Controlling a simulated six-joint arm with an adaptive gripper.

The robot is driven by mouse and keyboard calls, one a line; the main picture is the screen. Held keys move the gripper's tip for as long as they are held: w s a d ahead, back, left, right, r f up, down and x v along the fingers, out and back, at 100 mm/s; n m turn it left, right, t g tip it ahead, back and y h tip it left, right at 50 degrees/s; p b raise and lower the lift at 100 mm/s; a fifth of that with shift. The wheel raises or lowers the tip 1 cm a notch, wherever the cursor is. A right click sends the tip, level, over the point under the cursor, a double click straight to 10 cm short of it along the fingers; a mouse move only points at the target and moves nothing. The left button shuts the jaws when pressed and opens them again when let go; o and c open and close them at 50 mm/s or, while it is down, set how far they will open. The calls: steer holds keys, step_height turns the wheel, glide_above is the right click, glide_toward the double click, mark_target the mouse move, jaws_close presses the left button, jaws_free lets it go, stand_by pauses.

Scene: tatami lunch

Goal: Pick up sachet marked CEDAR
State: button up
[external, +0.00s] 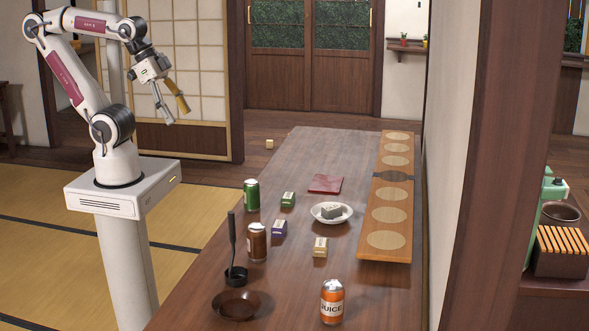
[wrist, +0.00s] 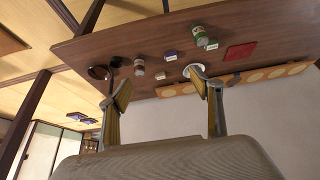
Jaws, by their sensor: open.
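Several small box-like sachets with white labels are on the long wooden table, and I cannot read which one is marked CEDAR. A green one (external: 288,199) lies beside the green can, and a purple one (external: 279,229) lies beside the brown can. A cream one (external: 320,247) lies nearer the front. A grey one (external: 332,212) sits on a white plate (external: 317,213). The wrist view shows the green sachet (wrist: 211,45) and purple sachet (wrist: 171,56) far off. My gripper (external: 178,112) is open and empty, raised left of the table and well apart from the sachets.
A green can (external: 252,195), a brown can (external: 257,243), an orange juice can (external: 332,302), a ladle (external: 234,258) and a dark bowl (external: 236,305) stand on the table. A red cloth (external: 326,184) lies behind the plate. A long board (external: 385,247) with round mats runs along the right edge.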

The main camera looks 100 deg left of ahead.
steer(key=w+d+f+t, duration=0.1)
steer(key=w+f, duration=0.2)
steer(key=w, duration=0.6)
steer(key=w+d+f+t, duration=0.1)
steer(key=w+f, duration=0.3)
steer(key=w, duration=0.5)
steer(key=w+d+f+t, duration=0.1)
steer(key=w+f, duration=0.2)
steer(key=w, duration=0.6)
steer(key=w+f+t, duration=0.2)
steer(key=w+f, duration=0.5)
steer(key=f, duration=0.2)
steer(key=t, duration=0.2)
glide_toward(319, 242)
steer(key=shift+w+a+f, duration=0.1)
steer(key=shift+w+a, duration=0.3)
steer(key=shift+a, duration=0.2)
steer(key=shift+w+a, duration=0.4)
steer(key=shift+a, duration=0.2)
steer(key=shift+s+f, duration=0.15)
steer(key=shift+f, duration=0.8)
steer(key=shift+x, duration=1.35)
